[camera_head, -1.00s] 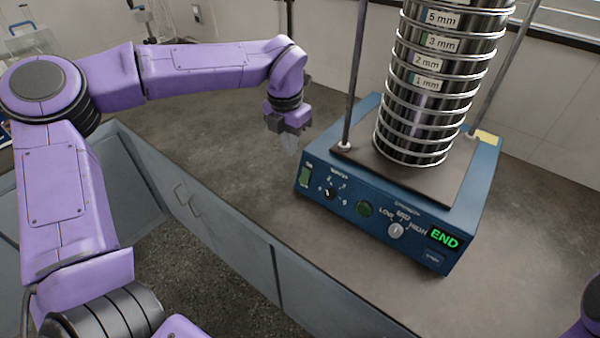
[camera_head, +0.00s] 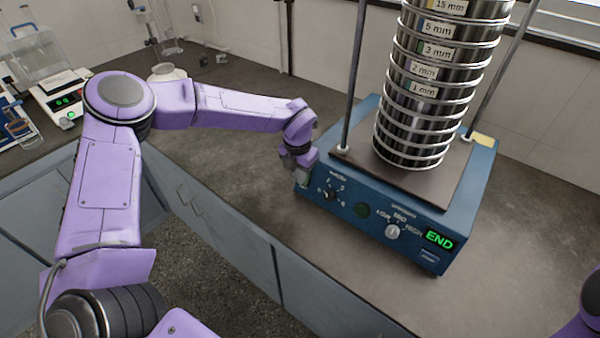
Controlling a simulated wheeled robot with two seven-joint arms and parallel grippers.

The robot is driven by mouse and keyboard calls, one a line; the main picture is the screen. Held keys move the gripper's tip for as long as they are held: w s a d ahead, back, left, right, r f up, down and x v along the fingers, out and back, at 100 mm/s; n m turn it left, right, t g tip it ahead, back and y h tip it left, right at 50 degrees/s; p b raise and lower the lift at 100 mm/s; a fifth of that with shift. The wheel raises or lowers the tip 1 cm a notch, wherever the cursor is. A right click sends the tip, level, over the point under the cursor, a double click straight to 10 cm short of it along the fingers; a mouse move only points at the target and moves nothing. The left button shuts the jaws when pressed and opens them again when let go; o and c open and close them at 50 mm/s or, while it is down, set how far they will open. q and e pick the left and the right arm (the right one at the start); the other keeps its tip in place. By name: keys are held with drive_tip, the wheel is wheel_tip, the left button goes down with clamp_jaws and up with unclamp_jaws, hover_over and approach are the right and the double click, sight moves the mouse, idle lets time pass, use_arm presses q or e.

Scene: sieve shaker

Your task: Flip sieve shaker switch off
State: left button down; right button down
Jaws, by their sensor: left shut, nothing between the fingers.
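The sieve shaker (camera_head: 448,216) is a blue box on the bench, with a tall stack of round metal sieves (camera_head: 421,94) on its dark top plate. Its front panel has a dial, a round dark button, a speed knob and a display (camera_head: 439,240) reading END in green. The green power switch (camera_head: 304,180) at the panel's left end is mostly hidden behind my left gripper. My left gripper (camera_head: 302,176) is shut and empty, right at the switch; I cannot tell whether it touches it. My right gripper is out of view; only a bit of purple arm shows at the lower right.
A balance (camera_head: 57,95) with a green display stands on the bench at the far left, near a pale round container (camera_head: 167,72). Two upright rods flank the sieve stack. The bench (camera_head: 235,130) left of the shaker is clear.

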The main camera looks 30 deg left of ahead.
use_arm(q)
drive_tip(key=shift+f+b, duration=0.3)
drive_tip(key=shift+b, duration=0.25)
drive_tip(key=shift+t, duration=0.4)
wheel_tip(320, 180, up, 2)
drive_tip(key=shift+p, duration=0.65)
